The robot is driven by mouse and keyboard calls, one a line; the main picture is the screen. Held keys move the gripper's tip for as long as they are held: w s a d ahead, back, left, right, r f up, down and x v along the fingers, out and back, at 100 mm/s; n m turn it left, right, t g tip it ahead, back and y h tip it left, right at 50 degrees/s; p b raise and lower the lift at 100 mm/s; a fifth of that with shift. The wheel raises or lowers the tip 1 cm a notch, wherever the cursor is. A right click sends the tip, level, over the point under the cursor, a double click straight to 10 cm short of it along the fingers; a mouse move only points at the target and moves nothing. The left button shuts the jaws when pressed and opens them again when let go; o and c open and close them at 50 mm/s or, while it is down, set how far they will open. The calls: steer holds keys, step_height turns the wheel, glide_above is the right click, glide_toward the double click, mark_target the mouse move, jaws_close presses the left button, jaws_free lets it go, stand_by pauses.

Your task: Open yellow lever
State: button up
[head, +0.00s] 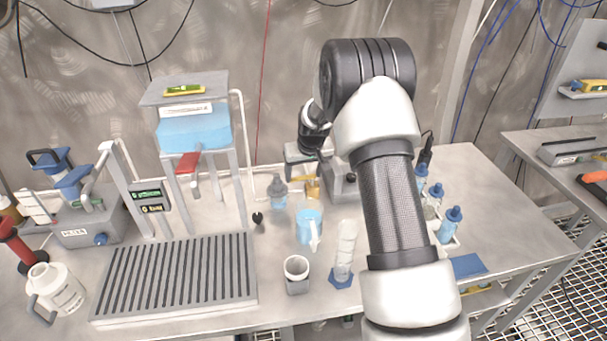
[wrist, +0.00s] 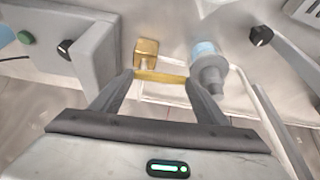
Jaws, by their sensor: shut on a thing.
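The yellow lever (wrist: 160,77) is a short flat bar joined to a brass-coloured block (wrist: 147,50) in the wrist view. My gripper (wrist: 159,84) has one finger at each end of the bar and is shut on it. In the head view the brass-yellow part (head: 312,188) shows small on the bench, left of my forearm. My arm covers much of the grey machine behind it, and the fingertips are hard to make out there.
A blue-and-clear bottle (head: 277,190) stands just left of the lever, with a jug of blue liquid (head: 309,228) in front. Blue-capped bottles (head: 451,222) stand right of my arm.

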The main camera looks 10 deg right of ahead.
mark_target(315, 175)
steer(key=n+y+b, duration=0.1)
steer(key=n, duration=0.1)
steer(key=s+d+n+y+b, duration=0.1)
steer(key=n, duration=0.2)
steer(key=n+g+b, duration=0.1)
steer(key=n, duration=0.1)
steer(key=shift+s+d+n+y, duration=0.25)
steer(key=shift+d+n+y, duration=0.05)
steer(key=shift+d+y, duration=0.1)
steer(key=n+g, duration=0.1)
steer(key=n, duration=0.1)
steer(key=d+n+y, duration=0.1)
steer(key=n, duration=0.1)
steer(key=shift+s+g, duration=0.15)
steer(key=shift+g, duration=0.25)
steer(key=shift+d+n+g+p, duration=0.2)
steer(key=shift+d+n+g, duration=0.1)
steer(key=shift+n, duration=0.6)
steer(key=shift+d+n+g+p, duration=0.2)
steer(key=shift+n+g, duration=0.1)
steer(key=shift+n, duration=0.6)
steer(key=shift+d+n+g+p, duration=0.15)
steer(key=shift+d+n+g, duration=0.15)
steer(key=shift+n, duration=0.6)
steer(key=o, duration=1.2)
